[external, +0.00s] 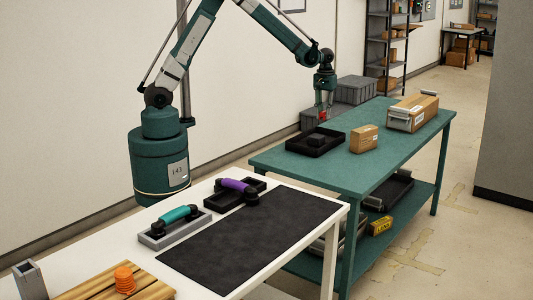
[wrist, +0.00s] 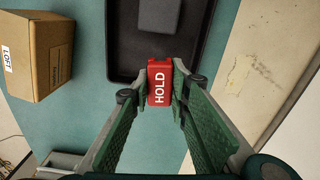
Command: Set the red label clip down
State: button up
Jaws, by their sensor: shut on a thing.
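The red label clip (wrist: 160,84), marked "HOLD" in white, is between the fingers of my gripper (wrist: 156,95) in the wrist view. My gripper is shut on it. In the external view my gripper (external: 324,112) is above the back left part of the green table (external: 376,170), and the clip shows as a small red spot (external: 323,115) at its tip. The clip is above the table, near the black tray (external: 302,146). In the wrist view the clip overlaps the near edge of the tray (wrist: 120,50).
A dark block (external: 316,140) sits in the black tray. A white table (external: 80,258) in front holds a teal handset (external: 174,214), a purple handset (external: 238,185) and a dark mat (external: 255,238).

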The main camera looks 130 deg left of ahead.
jog(key=d, duration=1.8)
jog(key=m+b, duration=0.1)
send_over(279, 157)
jog(key=shift+s+f, duration=0.15)
jog(key=shift+f, duration=0.5)
jog(key=shift+a+f, duration=0.1)
jog(key=shift+f, duration=0.05)
jog(key=shift+f+b, duration=0.65)
jog(key=shift+f, duration=2.15)
jog(key=shift+f, duration=0.1)
jog(key=shift+f+b, duration=0.4)
jog(key=shift+f, duration=1.55)
jog(key=shift+f, duration=0.15)
jog(key=o, duration=0.8)
jog(key=shift+c, duration=0.2)
